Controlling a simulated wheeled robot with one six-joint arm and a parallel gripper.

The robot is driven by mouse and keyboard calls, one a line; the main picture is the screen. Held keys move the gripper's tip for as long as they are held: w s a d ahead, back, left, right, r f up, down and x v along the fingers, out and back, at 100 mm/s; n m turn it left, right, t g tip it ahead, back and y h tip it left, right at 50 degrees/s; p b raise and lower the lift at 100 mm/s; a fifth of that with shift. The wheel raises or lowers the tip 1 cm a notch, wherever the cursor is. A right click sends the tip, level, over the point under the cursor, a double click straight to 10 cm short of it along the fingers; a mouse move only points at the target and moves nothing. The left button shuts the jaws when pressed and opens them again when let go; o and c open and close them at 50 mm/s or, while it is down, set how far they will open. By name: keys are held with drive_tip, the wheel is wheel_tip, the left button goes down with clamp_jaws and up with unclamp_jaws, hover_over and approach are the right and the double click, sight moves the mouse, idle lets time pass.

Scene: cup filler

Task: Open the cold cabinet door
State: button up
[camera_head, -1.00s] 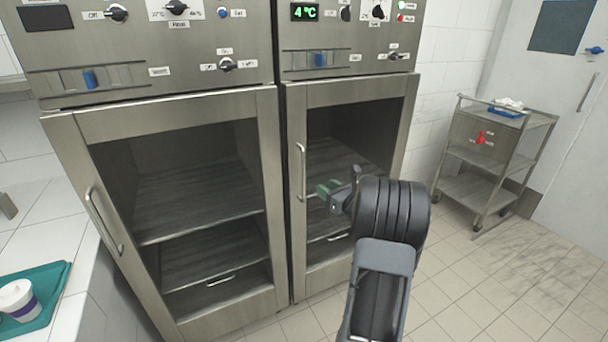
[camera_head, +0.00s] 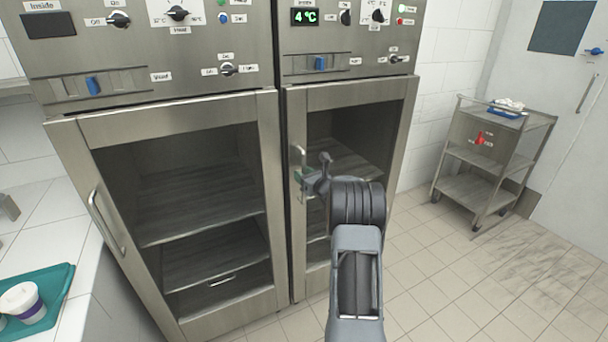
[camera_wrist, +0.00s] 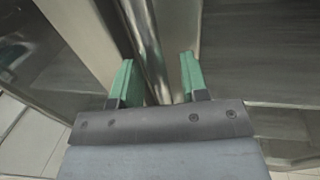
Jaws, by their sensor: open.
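The cold cabinet door (camera_head: 402,122) is the right-hand glass door, under the panel whose display (camera_head: 304,16) reads 4 °C. It looks shut. Its vertical bar handle (camera_head: 302,158) is on the door's left side. My gripper (camera_head: 300,176) is at the handle, partly hidden by my wrist in the head view. In the wrist view my gripper (camera_wrist: 158,75) has its green fingers apart, with the metal handle bar (camera_wrist: 150,50) running between them. The bar is closer to the left finger; whether it touches that finger I cannot tell.
A second cabinet with a shut glass door (camera_head: 180,130) and its own handle (camera_head: 105,222) stands at left. A steel cart (camera_head: 470,157) stands at right by the wall. A teal tray (camera_head: 50,318) with a cup (camera_head: 20,300) is on the left counter. The tiled floor (camera_head: 450,270) is clear.

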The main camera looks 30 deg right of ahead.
clamp_jaws()
idle(0.4)
